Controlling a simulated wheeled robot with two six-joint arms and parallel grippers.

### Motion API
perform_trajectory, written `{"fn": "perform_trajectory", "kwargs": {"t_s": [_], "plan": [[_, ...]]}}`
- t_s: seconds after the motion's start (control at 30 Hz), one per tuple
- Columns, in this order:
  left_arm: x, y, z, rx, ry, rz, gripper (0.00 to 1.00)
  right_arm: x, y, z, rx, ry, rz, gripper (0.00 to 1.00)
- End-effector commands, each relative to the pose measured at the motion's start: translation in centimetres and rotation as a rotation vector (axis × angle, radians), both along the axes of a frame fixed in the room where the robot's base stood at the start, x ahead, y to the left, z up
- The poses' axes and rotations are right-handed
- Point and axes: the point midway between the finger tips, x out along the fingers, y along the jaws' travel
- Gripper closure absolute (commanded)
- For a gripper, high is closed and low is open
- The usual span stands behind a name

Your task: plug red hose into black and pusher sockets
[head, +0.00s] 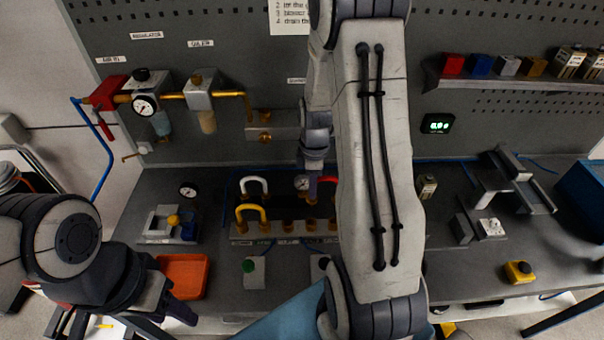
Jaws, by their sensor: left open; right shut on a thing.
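A row of brass sockets (288,226) stands on a labelled manifold strip at the middle of the bench; the labels are too small to read. A short piece of red hose (327,180) shows above the right end of the row, mostly hidden behind my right arm. My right gripper (314,168) points down there, shut on the red hose, with its fingertips hard to make out. Whether the hose ends touch any socket is hidden. My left gripper (172,307) is open and empty at lower left, beside the orange tray.
A white hose loop (254,184) and a yellow hose loop (250,212) stand at the left sockets. An orange tray (183,274), a gauge (188,190) and a green-button box (254,271) lie nearby.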

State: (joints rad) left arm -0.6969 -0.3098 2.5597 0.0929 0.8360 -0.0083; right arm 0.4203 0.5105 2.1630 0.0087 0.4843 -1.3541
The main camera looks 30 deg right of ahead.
Motion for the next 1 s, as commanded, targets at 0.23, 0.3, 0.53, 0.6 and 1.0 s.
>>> {"fn": "perform_trajectory", "kwargs": {"t_s": [0.23, 0.3, 0.53, 0.6, 1.0], "plan": [[0.0, 0.0, -1.0, 0.000, 0.000, 0.001, 0.50, 0.0, 0.1, -1.2, 0.000, 0.000, 0.001, 1.00], [0.0, 0.0, -1.5, 0.000, 0.000, 0.002, 0.50, 0.0, 0.1, -1.7, 0.000, 0.000, 0.001, 1.00], [0.0, 0.0, -3.4, 0.000, 0.000, 0.005, 0.50, 0.0, 0.0, -3.9, 0.000, 0.000, 0.000, 1.00], [0.0, 0.0, -3.8, 0.000, 0.001, 0.006, 0.50, 0.0, 0.0, -4.4, 0.000, 0.000, 0.000, 1.00], [0.0, 0.0, -4.3, 0.000, 0.001, 0.008, 0.50, 0.0, 0.0, -5.0, 0.000, 0.000, 0.000, 1.00]]}}
